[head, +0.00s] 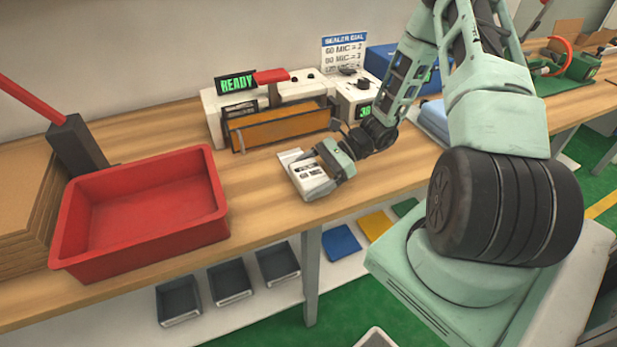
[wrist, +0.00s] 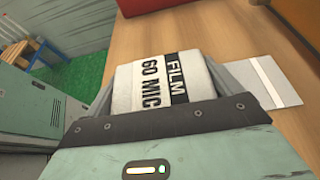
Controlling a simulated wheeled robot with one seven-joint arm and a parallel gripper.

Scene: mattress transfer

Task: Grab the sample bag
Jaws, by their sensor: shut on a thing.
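The sample bag (head: 308,180) is a small white packet with black print, at the front of the wooden bench in the head view. In the wrist view the bag (wrist: 164,84) reads "FILM" and "60 MIC", and a pale flat strip (wrist: 268,82) shows to its right. My gripper (head: 330,168) is shut on the bag; in the wrist view its jaws (wrist: 165,95) lie on both sides of it. I cannot tell whether the bag touches the bench top. Its lower part is hidden by my gripper.
A sealer (head: 275,112) with a "READY" display and an orange front stands behind the bag. A sign (head: 345,55) lists dial settings. A red tray (head: 145,210) is at the left, beside stacked cardboard (head: 22,205). Bench between tray and bag is clear. Grey bins (head: 230,282) sit below.

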